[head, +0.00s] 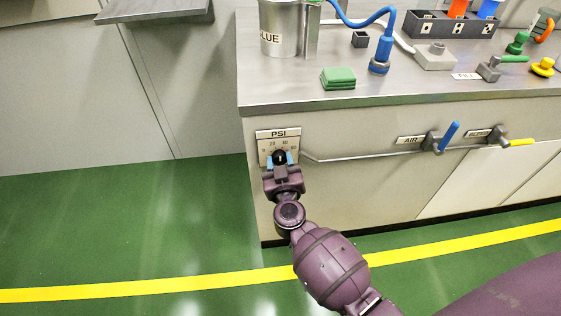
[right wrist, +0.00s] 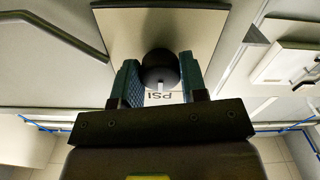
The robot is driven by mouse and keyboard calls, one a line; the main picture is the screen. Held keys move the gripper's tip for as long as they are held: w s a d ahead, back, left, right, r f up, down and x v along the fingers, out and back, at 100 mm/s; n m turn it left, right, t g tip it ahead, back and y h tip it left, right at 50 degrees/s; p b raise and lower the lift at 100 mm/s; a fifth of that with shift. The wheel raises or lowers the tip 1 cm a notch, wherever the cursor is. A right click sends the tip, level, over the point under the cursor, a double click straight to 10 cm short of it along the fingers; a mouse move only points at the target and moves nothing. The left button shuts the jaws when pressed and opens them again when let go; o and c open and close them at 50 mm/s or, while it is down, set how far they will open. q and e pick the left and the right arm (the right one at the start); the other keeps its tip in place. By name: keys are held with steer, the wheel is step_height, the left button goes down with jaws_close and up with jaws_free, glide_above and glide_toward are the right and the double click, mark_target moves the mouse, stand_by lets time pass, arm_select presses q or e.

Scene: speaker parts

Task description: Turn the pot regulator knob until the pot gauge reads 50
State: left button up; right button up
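The pot regulator knob (right wrist: 160,68) is round and black with a white line, on the pale PSI gauge plate (head: 264,150) on the counter's front. The white line points toward the PSI lettering in the right wrist view. In the head view the knob (head: 280,156) sits between my right gripper's blue fingers. My right gripper (right wrist: 161,80) is closed around the knob, one finger on each side, with no clear gap. The printed scale is partly readable, but the gripper hides some of it and I cannot read a value. My left gripper is not in view.
A thin pipe (head: 370,157) runs right from the gauge past a blue-handled AIR valve (head: 449,137) and a yellow-handled valve (head: 520,142). The countertop (head: 290,90) above holds a metal pot (head: 284,28) and several parts. The green floor at left is clear.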

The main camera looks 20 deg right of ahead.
steer(key=shift+c, duration=0.6)
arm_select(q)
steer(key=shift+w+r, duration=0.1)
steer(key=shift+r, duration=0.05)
arm_select(e)
steer(key=shift+r+m+p, duration=0.1)
steer(key=shift+m+p, duration=0.2)
steer(key=shift+m, duration=0.1)
steer(key=shift+r+m+p, duration=0.1)
steer(key=shift+m+p, duration=0.45)
steer(key=shift+m, duration=0.45)
steer(key=shift+a+m+p, duration=0.1)
steer(key=shift+m+p, duration=0.25)
steer(key=shift+m, duration=0.85)
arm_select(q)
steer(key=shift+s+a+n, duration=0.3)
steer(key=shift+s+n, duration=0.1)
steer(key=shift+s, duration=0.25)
arm_select(e)
steer(key=shift+f+m, duration=0.2)
steer(key=shift+m, duration=1.7)
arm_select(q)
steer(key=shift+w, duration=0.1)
